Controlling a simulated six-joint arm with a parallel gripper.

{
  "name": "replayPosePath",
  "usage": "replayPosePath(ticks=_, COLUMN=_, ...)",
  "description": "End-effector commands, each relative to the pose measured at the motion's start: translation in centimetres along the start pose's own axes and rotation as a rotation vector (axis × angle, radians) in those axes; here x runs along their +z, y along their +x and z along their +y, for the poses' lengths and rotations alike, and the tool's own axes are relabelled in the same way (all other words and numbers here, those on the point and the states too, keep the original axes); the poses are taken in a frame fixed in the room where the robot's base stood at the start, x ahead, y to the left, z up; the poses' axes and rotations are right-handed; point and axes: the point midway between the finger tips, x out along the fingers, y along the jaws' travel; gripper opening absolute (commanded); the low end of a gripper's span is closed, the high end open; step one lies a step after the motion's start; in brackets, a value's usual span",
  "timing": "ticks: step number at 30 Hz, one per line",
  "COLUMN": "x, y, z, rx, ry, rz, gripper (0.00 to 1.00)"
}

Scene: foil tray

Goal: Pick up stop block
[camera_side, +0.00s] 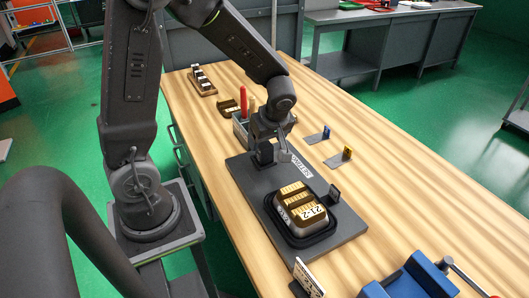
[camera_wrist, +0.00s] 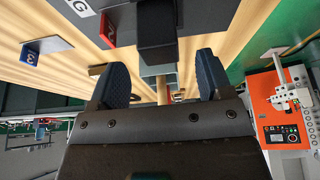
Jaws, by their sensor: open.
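My gripper (camera_side: 274,155) is low over the far end of the dark base plate (camera_side: 247,188). In the wrist view its two dark fingers stand apart with nothing held between them (camera_wrist: 162,80). A dark upright block (camera_wrist: 157,24), which looks like the stop block, is just beyond the fingertips there. Another small dark upright block (camera_side: 334,193) stands on the plate beside the foil tray (camera_side: 316,222). The tray sits in a black holder and has a white label. The fingertips are partly hidden by the wrist in the side view.
A grey bin (camera_side: 241,130) with a red-handled item is behind the gripper. A blue vise (camera_side: 418,280) is at the front right. The table's right side is mostly clear.

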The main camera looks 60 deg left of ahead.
Motion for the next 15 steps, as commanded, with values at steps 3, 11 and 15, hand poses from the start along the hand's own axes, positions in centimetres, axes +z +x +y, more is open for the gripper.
replayPosePath(ticks=3, x=0.0, y=0.8, z=-0.1, rx=-0.003, ry=0.001, rz=0.000, gripper=0.72)
replayPosePath(ticks=11, x=0.1, y=4.5, z=-0.1, rx=-0.003, ry=0.002, rz=-0.001, gripper=0.72)
replayPosePath(ticks=15, x=0.1, y=5.4, z=0.0, rx=0.000, ry=0.001, rz=-0.001, gripper=0.72)
